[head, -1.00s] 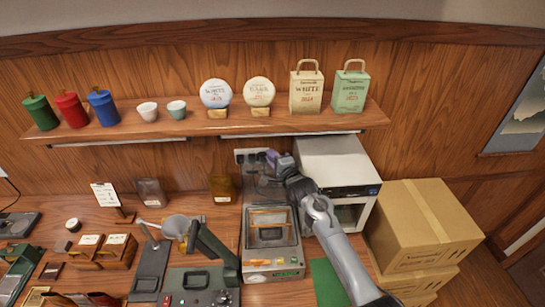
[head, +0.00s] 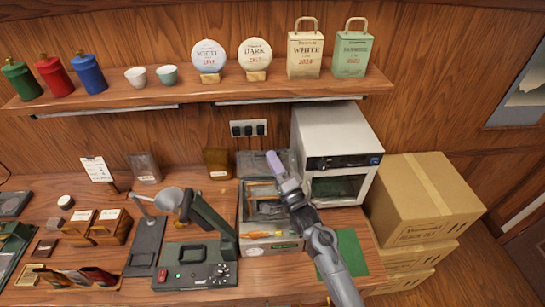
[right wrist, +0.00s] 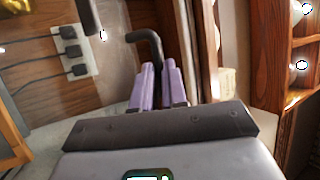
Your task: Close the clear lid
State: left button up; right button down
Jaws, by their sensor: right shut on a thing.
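The boxy machine (head: 272,246) with the clear lid stands on the counter, left of the white oven. The clear lid (head: 262,193) is see-through and hard to make out; I cannot tell its exact angle. My right gripper (head: 273,162) is over the back part of the machine, its purple fingers pointing up and left. In the right wrist view, the fingers (right wrist: 158,84) are closed around a black bent handle bar (right wrist: 148,37). My left gripper is in neither view.
The white oven (head: 334,133) stands close right of my right gripper. A black press with a raised lever (head: 200,277) is at the left. Wall sockets (head: 247,128) are behind, under the shelf (head: 200,96). Cardboard boxes (head: 425,200) stand far right; a green mat (head: 350,250) lies clear.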

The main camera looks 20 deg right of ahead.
jog(key=shift+s+a+f, duration=0.1)
jog(key=shift+s+f, duration=0.1)
jog(key=shift+s, duration=0.15)
jog(key=c, duration=1.4)
grip_release()
jog(key=shift+c, duration=0.2)
jog(key=b+v, duration=0.1)
jog(key=v, duration=0.9)
jog(key=shift+s+f, duration=0.25)
jog(key=shift+f, duration=0.05)
jog(key=shift+c, duration=0.4)
